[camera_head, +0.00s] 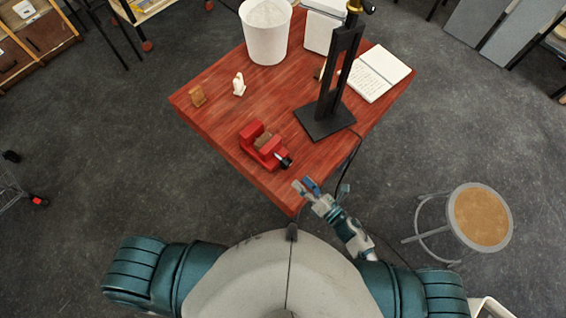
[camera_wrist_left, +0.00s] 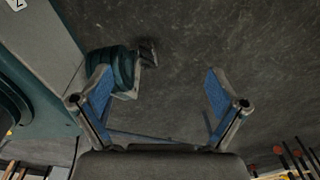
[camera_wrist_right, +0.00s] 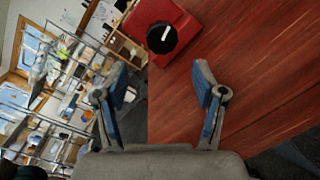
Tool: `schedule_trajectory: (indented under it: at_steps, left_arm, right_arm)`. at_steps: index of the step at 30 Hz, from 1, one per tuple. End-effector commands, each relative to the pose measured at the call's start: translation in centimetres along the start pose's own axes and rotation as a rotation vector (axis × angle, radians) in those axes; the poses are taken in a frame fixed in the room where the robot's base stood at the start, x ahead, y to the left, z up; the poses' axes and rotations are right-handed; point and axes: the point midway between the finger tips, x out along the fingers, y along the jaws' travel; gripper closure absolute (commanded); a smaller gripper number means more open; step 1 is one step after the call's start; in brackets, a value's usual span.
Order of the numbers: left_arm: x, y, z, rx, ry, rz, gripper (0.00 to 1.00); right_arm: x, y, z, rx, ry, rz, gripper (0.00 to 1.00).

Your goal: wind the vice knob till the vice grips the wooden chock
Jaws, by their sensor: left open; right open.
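The red vice (camera_head: 263,145) stands near the front edge of the red wooden table (camera_head: 205,105). The brown wooden chock (camera_head: 264,139) sits between its jaws; whether they touch it I cannot tell. The black vice knob (camera_head: 285,162) is at the vice's near right end. In the right wrist view the knob (camera_wrist_right: 162,38) faces me with a white mark, beyond the fingertips. My right gripper (camera_head: 304,184) is open and empty, short of the knob and by the table edge. My left gripper (camera_wrist_left: 160,85) is open and empty over the floor, seen only in its wrist view.
A black lamp stand (camera_head: 325,120) rises right of the vice, its cable hanging off the table edge. A stool (camera_head: 480,217) stands right.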

Motion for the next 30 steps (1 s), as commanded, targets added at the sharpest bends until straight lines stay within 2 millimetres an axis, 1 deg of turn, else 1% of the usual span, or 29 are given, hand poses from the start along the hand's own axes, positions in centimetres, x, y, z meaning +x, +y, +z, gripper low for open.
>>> schedule_trajectory:
  at_steps: [1, 6, 9, 12, 15, 17, 25, 26, 27, 29, 30]
  left_arm:
    - [-0.4, 0.8, -0.1, -0.001, 0.001, 0.009, 0.03]
    - [-0.9, 2.8, -0.5, 0.002, 0.006, 0.033, 0.03]
    - [-1.1, 3.3, -0.5, 0.003, 0.005, 0.040, 0.03]
    - [-1.2, 3.3, -0.3, 0.002, 0.004, 0.039, 0.03]
    - [-1.2, 2.8, -0.3, 0.003, 0.002, 0.033, 0.03]
    - [-1.2, 2.2, -0.2, 0.003, 0.001, 0.027, 0.03]
    - [-1.2, 0.4, 0.2, 0.001, -0.003, 0.006, 0.03]
    - [-1.2, 0.4, 0.2, 0.002, -0.003, 0.005, 0.03]
    - [-1.2, 0.4, 0.2, 0.002, -0.003, 0.005, 0.03]
    - [-1.2, 0.6, 0.1, 0.001, -0.003, 0.007, 0.03]
    - [-1.2, 0.8, 0.1, 0.000, -0.002, 0.010, 0.03]
  right_arm:
    - [1.2, 0.1, 0.3, -0.001, -0.002, 0.003, 0.30]
    - [5.3, 0.1, 0.1, -0.001, -0.001, 0.001, 0.30]
    - [7.4, 0.3, -0.1, -0.004, 0.002, -0.001, 0.30]
    - [9.0, 0.4, -0.4, -0.006, 0.005, -0.004, 0.30]
    - [10.0, 0.5, -0.6, -0.008, 0.007, -0.006, 0.30]
    - [10.2, 0.4, -0.6, -0.007, 0.007, -0.006, 0.30]
    - [9.7, 0.1, -0.1, 0.000, 0.002, -0.001, 0.30]
    - [9.6, 0.0, -0.1, 0.000, 0.002, 0.000, 0.32]
    - [9.6, 0.0, 0.0, 0.001, 0.001, 0.000, 0.42]
    - [9.5, -0.1, 0.0, 0.001, 0.001, 0.000, 0.57]
    - [9.5, -0.1, 0.0, 0.001, 0.001, 0.000, 0.67]
